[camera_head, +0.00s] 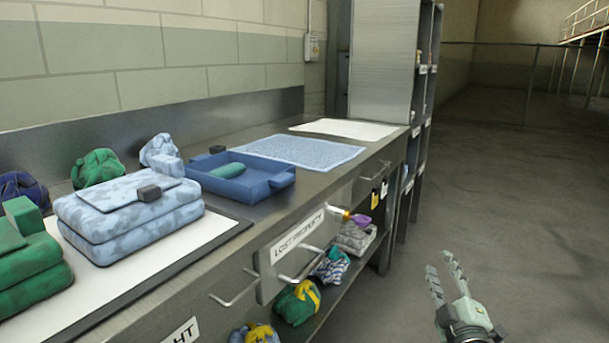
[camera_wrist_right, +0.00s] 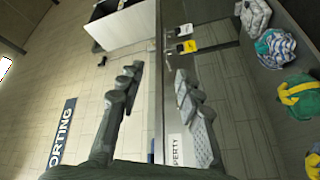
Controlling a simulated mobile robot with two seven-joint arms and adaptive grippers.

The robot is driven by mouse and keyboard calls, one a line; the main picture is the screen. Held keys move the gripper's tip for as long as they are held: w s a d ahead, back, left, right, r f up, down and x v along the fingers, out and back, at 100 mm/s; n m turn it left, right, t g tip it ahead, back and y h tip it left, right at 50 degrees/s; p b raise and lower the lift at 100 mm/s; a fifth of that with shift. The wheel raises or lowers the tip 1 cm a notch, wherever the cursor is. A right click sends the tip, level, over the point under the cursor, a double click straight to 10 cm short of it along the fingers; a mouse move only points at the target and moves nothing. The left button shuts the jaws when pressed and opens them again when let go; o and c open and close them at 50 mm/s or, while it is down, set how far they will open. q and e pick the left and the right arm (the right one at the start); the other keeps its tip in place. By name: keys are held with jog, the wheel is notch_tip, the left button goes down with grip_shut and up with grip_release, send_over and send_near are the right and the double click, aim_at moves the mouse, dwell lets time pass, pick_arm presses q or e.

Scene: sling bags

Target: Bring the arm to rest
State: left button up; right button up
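My right gripper (camera_head: 445,276) is at the lower right of the head view, over the floor to the right of the counter. Its two fingers are apart with nothing between them. In the right wrist view the same gripper (camera_wrist_right: 158,88) shows two spread fingers, with floor and the counter front behind them. It touches nothing that I can see. My left gripper is in neither view.
The steel counter (camera_head: 290,215) holds folded blue camouflage bags (camera_head: 125,222), green bags (camera_head: 28,262), a blue tray (camera_head: 250,192) and a blue mat (camera_head: 300,150). Bags lie on its lower shelf, including a green and yellow one (camera_head: 297,302). The floor (camera_head: 510,190) at right is clear.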

jog(key=s+d+f+m+g+h, duration=0.3)
jog(key=s+f+m+g, duration=0.75)
jog(key=s+f, duration=1.2)
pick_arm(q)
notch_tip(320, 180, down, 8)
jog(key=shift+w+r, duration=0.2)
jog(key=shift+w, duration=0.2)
pick_arm(e)
jog(key=s+a+f+n+g+y, duration=0.1)
jog(key=s+a+f+g+y, duration=0.2)
jog(key=s+a+f+g, duration=0.3)
jog(key=s+f, duration=0.1)
jog(key=s, duration=0.3)
jog(key=shift+s+f, duration=0.15)
jog(key=shift+f, duration=0.2)
